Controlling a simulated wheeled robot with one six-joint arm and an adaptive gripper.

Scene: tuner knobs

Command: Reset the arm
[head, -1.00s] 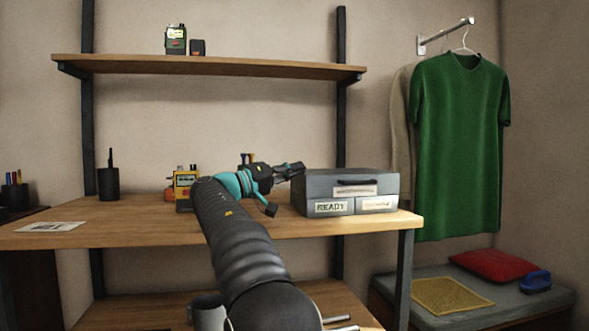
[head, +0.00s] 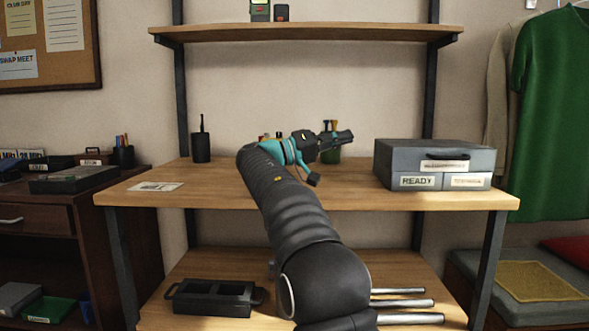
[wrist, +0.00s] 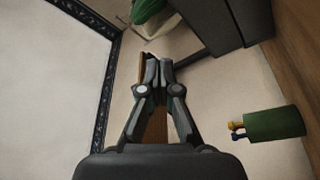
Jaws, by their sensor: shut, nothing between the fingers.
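My gripper (head: 342,140) is at the end of my raised arm, above the wooden workbench (head: 225,195), in the head view. It points to the right, toward the grey box, and is apart from it. In the wrist view my gripper (wrist: 153,72) has its fingertips together with nothing between them. A green pot (head: 331,155) with knob-like tools stands behind my gripper and is partly hidden by it. It also shows at the right of the wrist view (wrist: 275,124). My arm hides part of the bench and something yellow and red behind it.
A grey box (head: 438,152) labelled READY stands on the bench's right side. An upper shelf (head: 300,33) holds small radios. A dark tray (head: 212,297) and metal rods (head: 400,303) lie on the lower shelf.

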